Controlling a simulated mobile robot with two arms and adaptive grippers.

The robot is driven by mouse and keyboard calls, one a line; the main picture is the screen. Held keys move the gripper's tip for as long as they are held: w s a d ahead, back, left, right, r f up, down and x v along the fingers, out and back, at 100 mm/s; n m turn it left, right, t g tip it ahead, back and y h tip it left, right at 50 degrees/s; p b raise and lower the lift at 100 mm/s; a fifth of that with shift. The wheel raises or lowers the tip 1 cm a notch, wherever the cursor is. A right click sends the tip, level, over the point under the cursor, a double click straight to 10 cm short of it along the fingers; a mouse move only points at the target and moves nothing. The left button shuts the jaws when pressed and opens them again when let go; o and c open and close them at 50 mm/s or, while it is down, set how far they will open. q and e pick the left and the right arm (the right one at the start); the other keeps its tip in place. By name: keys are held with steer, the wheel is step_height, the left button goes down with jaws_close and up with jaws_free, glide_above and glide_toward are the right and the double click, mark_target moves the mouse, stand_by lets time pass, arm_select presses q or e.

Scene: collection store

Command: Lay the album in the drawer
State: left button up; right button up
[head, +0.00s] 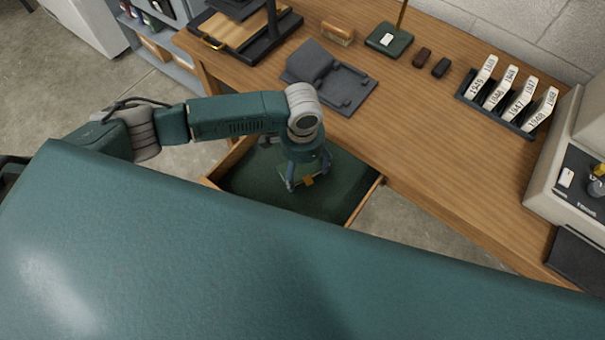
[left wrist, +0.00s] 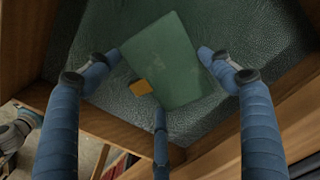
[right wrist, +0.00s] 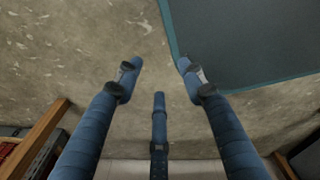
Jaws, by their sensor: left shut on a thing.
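The album (left wrist: 172,62) is a thin, flat green book with a small orange-yellow tab (left wrist: 140,87), seen in the left wrist view. My left gripper (left wrist: 160,58) is shut on it, with fingertips at opposite edges. The drawer (head: 367,201) is pulled out below the desk, with wooden walls and a dark green lining. In the head view my left gripper (head: 306,182) points down inside the drawer's outline; the album's green hardly stands out there. I cannot tell whether the album touches the drawer floor. My right gripper (right wrist: 159,70) is open and empty above the concrete floor.
The wooden desk (head: 430,150) holds a dark grey cradle (head: 330,78), a rack of year-marked cards (head: 510,100), a green lamp base (head: 389,40) and a beige machine (head: 570,165). Grey shelving (head: 170,50) stands at the left. The drawer around the album looks empty.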

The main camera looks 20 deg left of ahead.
mark_target(302, 171)
arm_select(q)
steer(key=shift+f, duration=2.3)
arm_select(e)
steer(key=shift+w+a+f, duration=0.1)
steer(key=shift+w+a, duration=0.05)
steer(key=shift+a, duration=0.45)
arm_select(q)
steer(key=shift+f, duration=0.1)
steer(key=o, duration=1.3)
arm_select(e)
steer(key=shift+d, duration=0.35)
arm_select(q)
steer(key=shift+r, duration=0.25)
step_height(302, 171, up, 12)
steer(key=shift+f, duration=0.1)
